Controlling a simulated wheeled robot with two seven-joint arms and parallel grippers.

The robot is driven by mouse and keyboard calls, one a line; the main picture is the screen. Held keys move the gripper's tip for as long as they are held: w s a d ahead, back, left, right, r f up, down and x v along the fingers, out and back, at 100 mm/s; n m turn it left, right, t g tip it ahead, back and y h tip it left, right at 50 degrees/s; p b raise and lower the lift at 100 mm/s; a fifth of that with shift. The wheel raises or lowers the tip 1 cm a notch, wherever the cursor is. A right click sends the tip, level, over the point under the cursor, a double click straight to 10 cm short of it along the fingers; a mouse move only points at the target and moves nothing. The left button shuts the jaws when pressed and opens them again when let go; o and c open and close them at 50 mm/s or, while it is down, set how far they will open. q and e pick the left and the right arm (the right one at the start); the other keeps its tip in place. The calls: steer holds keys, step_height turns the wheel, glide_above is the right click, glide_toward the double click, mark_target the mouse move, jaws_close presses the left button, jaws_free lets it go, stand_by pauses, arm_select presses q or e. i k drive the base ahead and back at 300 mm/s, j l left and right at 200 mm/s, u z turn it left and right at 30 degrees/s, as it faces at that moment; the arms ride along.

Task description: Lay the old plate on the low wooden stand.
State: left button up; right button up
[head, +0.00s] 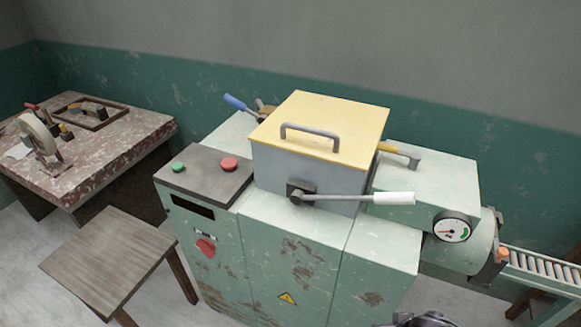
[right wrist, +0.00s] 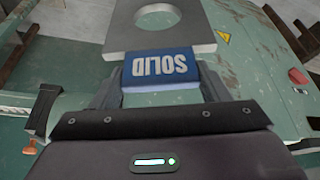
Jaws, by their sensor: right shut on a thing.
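The old plate (right wrist: 195,38) shows in the right wrist view as a flat grey plate with a round hole. A blue tab (right wrist: 161,72) marked "SOLID" is at its near edge. My right gripper (right wrist: 161,84) is shut on this tab, one finger on each side. The plate's far end is cut off by the frame. The low wooden stand (head: 110,258) is at the lower left of the head view, with a bare plank top. At the bottom edge of the head view only a dark piece of my right arm shows; the plate is not visible there. My left gripper is in neither view.
A green machine (head: 300,255) fills the middle, with a yellow-lidded box (head: 320,130) and a white-handled lever (head: 350,197) sticking out. A worn table (head: 100,150) with tools stands at the back left. A roller conveyor (head: 545,268) is at the right.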

mark_target(114, 246)
steer(key=j, duration=1.3)
steer(key=k+j+z, duration=0.1)
steer(key=j, duration=1.2)
steer(key=i+j, duration=0.1)
steer(key=j, duration=0.35)
steer(key=i+j, duration=0.15)
steer(key=j, duration=0.3)
steer(key=i+j, duration=0.1)
steer(key=j, duration=0.35)
steer(key=i+j, duration=0.1)
steer(key=j, duration=0.3)
steer(key=i+j, duration=0.1)
steer(key=j, duration=0.35)
steer(key=i+z, duration=0.05)
